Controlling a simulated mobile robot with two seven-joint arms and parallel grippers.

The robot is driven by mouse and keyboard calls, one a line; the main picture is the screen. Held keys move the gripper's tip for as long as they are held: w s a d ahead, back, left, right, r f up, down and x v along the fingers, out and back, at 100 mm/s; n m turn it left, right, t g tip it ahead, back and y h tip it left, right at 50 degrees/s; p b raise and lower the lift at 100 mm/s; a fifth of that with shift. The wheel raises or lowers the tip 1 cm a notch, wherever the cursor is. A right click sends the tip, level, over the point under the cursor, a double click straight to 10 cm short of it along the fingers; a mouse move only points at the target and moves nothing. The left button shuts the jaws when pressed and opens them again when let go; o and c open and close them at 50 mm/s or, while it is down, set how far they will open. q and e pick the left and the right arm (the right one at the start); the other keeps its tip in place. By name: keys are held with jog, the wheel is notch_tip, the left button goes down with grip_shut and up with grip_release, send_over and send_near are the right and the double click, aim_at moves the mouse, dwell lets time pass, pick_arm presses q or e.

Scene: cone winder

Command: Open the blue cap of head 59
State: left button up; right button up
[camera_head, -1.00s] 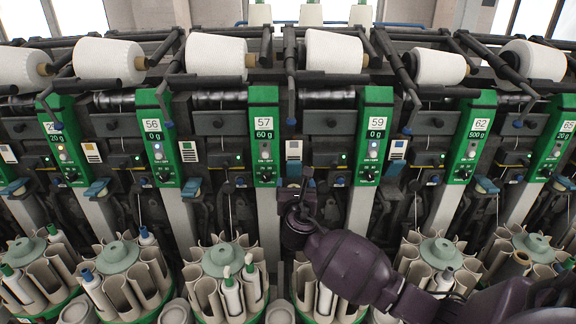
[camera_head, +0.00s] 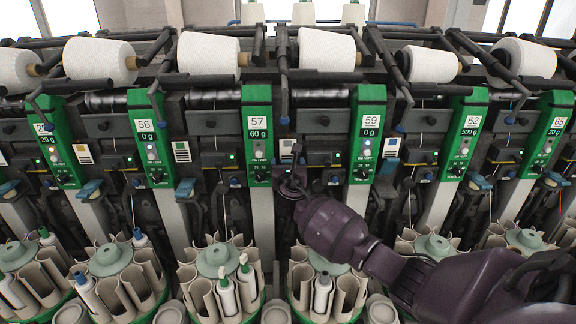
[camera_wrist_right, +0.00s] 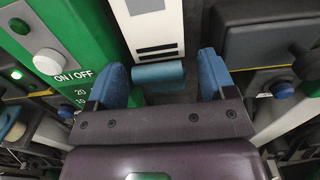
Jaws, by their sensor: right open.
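The green panel of head 59 (camera_head: 368,135) stands right of centre in the head view, reading 0 g. My right gripper (camera_head: 293,182) is in front of the machine between panels 57 and 59, with its tips hard to make out there. In the right wrist view its two blue fingers (camera_wrist_right: 163,84) are spread and empty. A blue cap (camera_wrist_right: 158,74) shows between and beyond them, below a white plate with black bars. I cannot tell whether they touch it. My left gripper is not in view.
A green panel (camera_wrist_right: 60,60) with an ON/OFF button is close left of the fingers in the wrist view. Green panel 57 (camera_head: 258,135) is left of the gripper. Bobbin carousels (camera_head: 218,265) stand below, and white yarn cones (camera_head: 326,50) sit above.

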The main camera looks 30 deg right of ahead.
jog(key=shift+w+d, duration=0.1)
jog(key=shift+w, duration=0.1)
jog(key=c, duration=1.1)
jog(key=t+b, duration=0.1)
jog(key=b, duration=0.2)
jog(key=s+f+t+h+b, duration=0.1)
jog(key=b, duration=0.2)
jog(key=shift+s+a+f, duration=0.1)
jog(key=shift+a+f, duration=0.1)
jog(key=shift+a, duration=0.15)
jog(key=shift+c, duration=0.2)
jog(key=shift+s+a+r+t+h+b, duration=0.15)
jog(key=shift+t+h+b, duration=0.2)
jog(key=shift+b, duration=0.45)
jog(key=o, duration=1.1)
jog(key=shift+o, duration=0.2)
